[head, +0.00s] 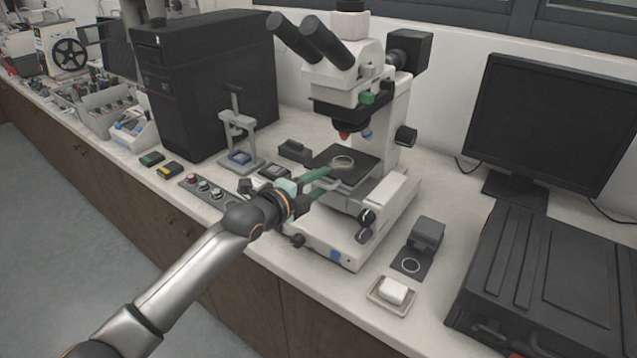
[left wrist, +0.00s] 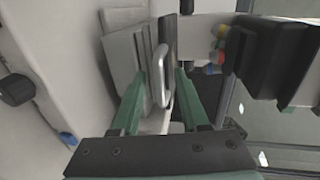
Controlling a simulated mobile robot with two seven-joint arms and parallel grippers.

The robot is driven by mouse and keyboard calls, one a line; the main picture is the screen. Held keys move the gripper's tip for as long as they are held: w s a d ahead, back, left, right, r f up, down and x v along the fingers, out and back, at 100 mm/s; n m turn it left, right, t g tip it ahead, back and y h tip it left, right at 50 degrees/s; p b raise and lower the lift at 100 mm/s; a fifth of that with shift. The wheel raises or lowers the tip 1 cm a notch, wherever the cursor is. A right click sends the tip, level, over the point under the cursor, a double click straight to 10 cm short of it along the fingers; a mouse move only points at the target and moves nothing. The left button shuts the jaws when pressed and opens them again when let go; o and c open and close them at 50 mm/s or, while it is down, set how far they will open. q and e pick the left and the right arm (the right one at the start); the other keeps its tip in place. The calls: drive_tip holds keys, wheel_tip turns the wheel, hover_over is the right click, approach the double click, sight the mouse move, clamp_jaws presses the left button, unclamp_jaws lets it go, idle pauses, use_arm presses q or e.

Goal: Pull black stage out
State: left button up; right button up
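The black stage (head: 362,168) is a flat dark plate with a pale ring on top, on the white microscope (head: 386,205) below its objectives. In the left wrist view its dark edge (left wrist: 169,35) shows nearly upright, with a silver loop handle (left wrist: 161,78) in front. My left gripper (head: 332,177) is at the stage's front left side. Its green fingers, seen in the left wrist view (left wrist: 161,88), stand apart on either side of the handle, with visible gaps. The handle is mostly hidden by the fingers in the head view. My right gripper is not in view.
A small press (head: 239,135) and a black computer case (head: 195,85) stand to the left. A switch panel (head: 203,187) lies beside my left wrist. A small grey block (head: 427,234), a white dish (head: 392,294) and a black case (head: 550,280) lie to the right.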

use_arm(q)
clamp_jaws()
drive_tip(key=shift+f, duration=0.1)
